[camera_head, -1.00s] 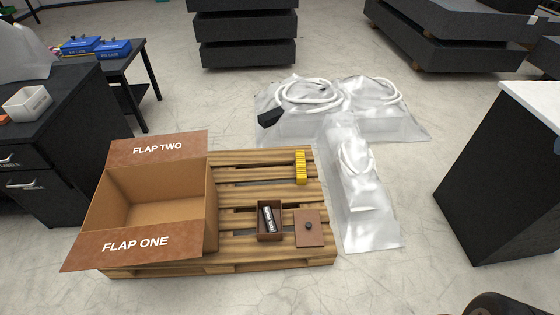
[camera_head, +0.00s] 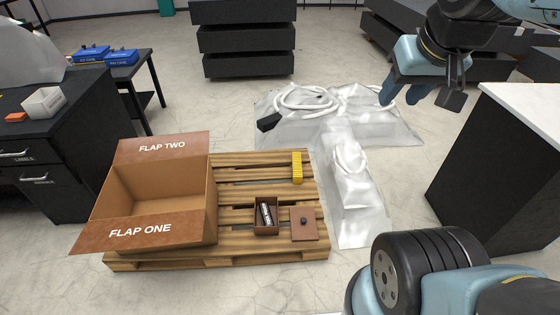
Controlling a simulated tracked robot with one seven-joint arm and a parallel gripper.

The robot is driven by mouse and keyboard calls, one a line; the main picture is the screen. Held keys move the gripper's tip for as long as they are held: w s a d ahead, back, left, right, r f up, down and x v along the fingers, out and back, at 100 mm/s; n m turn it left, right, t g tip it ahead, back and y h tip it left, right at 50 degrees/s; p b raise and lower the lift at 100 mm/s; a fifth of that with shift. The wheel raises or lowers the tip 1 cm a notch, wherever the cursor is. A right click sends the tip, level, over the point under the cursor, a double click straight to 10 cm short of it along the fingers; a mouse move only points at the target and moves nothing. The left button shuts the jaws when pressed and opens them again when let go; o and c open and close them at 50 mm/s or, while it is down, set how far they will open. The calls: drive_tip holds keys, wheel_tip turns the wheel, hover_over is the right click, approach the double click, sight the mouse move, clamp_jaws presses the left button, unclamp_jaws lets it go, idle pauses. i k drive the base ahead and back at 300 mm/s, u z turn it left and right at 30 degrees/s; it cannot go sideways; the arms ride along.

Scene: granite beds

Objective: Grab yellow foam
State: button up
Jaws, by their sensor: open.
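The yellow foam (camera_head: 297,167) is a small ridged yellow block lying on the back right of the wooden pallet (camera_head: 235,168). My gripper (camera_head: 420,97) hangs at the upper right, above and beyond the plastic sheeting. Its fingers are apart and nothing shows between them. It is well to the right of the yellow foam and does not touch it.
An open cardboard box (camera_head: 155,197) with labelled flaps fills the pallet's left side. A small brown box (camera_head: 266,219) with a dark cylinder inside and a brown lid (camera_head: 304,224) are in front of the foam. Plastic sheeting (camera_head: 358,200) lies right of the pallet.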

sight(296, 159)
drive_tip(key=u, duration=0.15)
drive_tip(key=i, duration=1)
drive_tip(key=z, duration=0.1)
